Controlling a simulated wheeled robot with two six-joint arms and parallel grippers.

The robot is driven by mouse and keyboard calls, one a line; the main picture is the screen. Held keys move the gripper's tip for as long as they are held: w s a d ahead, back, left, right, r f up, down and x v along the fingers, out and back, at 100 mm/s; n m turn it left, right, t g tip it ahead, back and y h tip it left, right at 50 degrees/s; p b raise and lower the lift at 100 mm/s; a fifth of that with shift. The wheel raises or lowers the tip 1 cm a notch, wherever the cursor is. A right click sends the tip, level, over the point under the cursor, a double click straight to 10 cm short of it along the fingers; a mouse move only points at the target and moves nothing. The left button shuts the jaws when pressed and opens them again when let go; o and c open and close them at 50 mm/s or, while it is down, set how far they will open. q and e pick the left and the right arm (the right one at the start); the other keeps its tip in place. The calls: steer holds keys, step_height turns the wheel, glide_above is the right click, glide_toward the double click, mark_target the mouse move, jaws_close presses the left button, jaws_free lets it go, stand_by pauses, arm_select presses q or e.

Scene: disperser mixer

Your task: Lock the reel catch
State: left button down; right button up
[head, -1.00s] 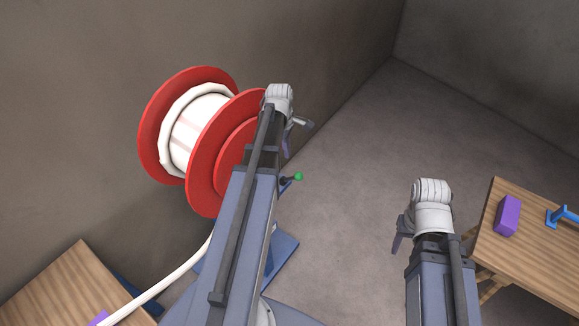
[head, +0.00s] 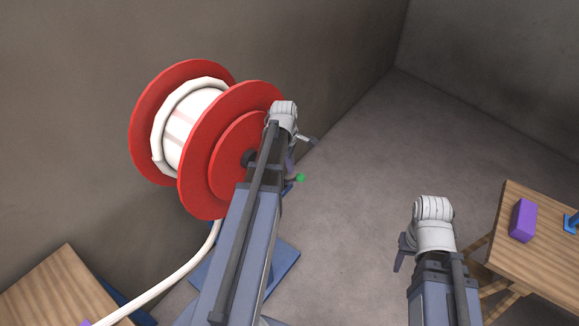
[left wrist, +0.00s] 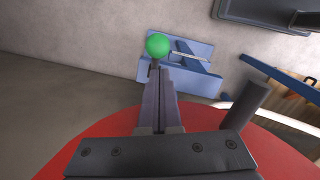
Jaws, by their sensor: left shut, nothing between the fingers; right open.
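A red reel (head: 200,135) wound with white hose stands at the left in the head view. The catch shows as a green knob (head: 300,178) just right of my left arm; its lever is mostly hidden there. In the left wrist view the green knob (left wrist: 157,45) lies just beyond the tips of my left gripper (left wrist: 160,75), which is shut with nothing in it. The red reel flange (left wrist: 80,155) lies below the gripper in that view. In the head view my left gripper (head: 291,160) is small and partly hidden. My right gripper (head: 400,258) hangs far from the reel, open.
A blue reel stand base (head: 285,265) is on the floor. A wooden table (head: 535,265) at the right holds a purple block (head: 523,220) and a blue item (head: 572,222). Another wooden table (head: 50,290) is at the lower left, with the white hose (head: 175,282) passing it. Floor between the arms is clear.

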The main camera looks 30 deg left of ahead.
mark_target(293, 181)
arm_select(q)
steer(key=shift+f+b, duration=0.5)
steer(key=shift+f, duration=0.4)
arm_select(e)
steer(key=shift+f, duration=0.95)
arm_select(q)
steer(key=shift+d, duration=0.15)
steer(key=shift+d+f+y, duration=0.15)
steer(key=shift+d+y, duration=0.15)
arm_select(e)
steer(key=shift+f, duration=0.15)
